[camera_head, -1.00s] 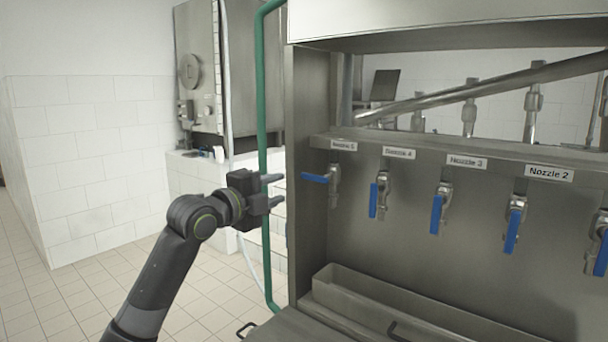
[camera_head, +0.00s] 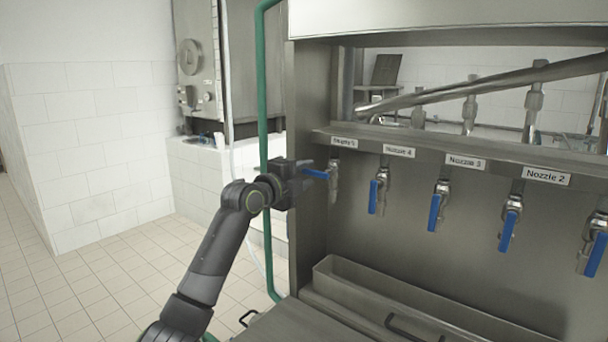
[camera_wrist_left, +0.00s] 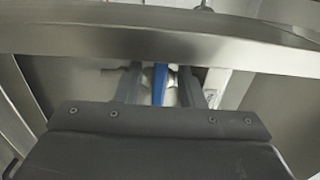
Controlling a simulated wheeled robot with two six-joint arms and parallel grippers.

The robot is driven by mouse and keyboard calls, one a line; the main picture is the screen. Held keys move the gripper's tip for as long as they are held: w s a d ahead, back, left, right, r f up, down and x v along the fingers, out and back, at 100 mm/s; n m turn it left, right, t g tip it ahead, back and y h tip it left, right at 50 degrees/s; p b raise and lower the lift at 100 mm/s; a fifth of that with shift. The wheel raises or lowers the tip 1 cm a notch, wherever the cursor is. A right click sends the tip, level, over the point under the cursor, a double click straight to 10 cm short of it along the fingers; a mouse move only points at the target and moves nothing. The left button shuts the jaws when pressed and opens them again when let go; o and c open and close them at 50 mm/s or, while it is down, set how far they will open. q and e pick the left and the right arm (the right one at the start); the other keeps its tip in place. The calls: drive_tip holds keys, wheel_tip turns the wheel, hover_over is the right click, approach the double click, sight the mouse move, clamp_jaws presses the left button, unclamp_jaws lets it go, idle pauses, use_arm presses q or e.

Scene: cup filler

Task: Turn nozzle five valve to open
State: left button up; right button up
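The nozzle five valve (camera_head: 333,180) hangs under the leftmost label (camera_head: 344,142). Its blue handle (camera_head: 318,174) points left, roughly level, toward my arm. My left gripper (camera_head: 306,174) is at the outer end of that handle. In the left wrist view the blue handle (camera_wrist_left: 159,85) lies between the two fingers of the left gripper (camera_wrist_left: 160,84), with a narrow gap showing on each side. The fingers are apart and do not visibly press on it. My right gripper is not in view.
Valves for nozzle four (camera_head: 378,190), nozzle three (camera_head: 439,205) and nozzle two (camera_head: 511,222) have blue handles hanging down. A steel side post (camera_head: 306,240) and green pipe (camera_head: 263,100) stand close to my left arm. A trough (camera_head: 400,305) lies below.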

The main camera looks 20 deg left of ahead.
use_arm(q)
clamp_jaws()
drive_tip(key=shift+f, duration=0.1)
drive_tip(key=d+f+n+p, duration=0.1)
drive_tip(key=n, duration=0.5)
drive_tip(key=s+d+f+n+p, duration=0.1)
drive_tip(key=n, duration=0.5)
drive_tip(key=d+f+n+p, duration=0.1)
drive_tip(key=n+p, duration=0.1)
drive_tip(key=n, duration=0.3)
drive_tip(key=shift+s+d+f+n, duration=0.15)
drive_tip(key=shift+d+f+n, duration=0.15)
drive_tip(key=shift+f+n, duration=0.1)
idle(0.6)
unclamp_jaws()
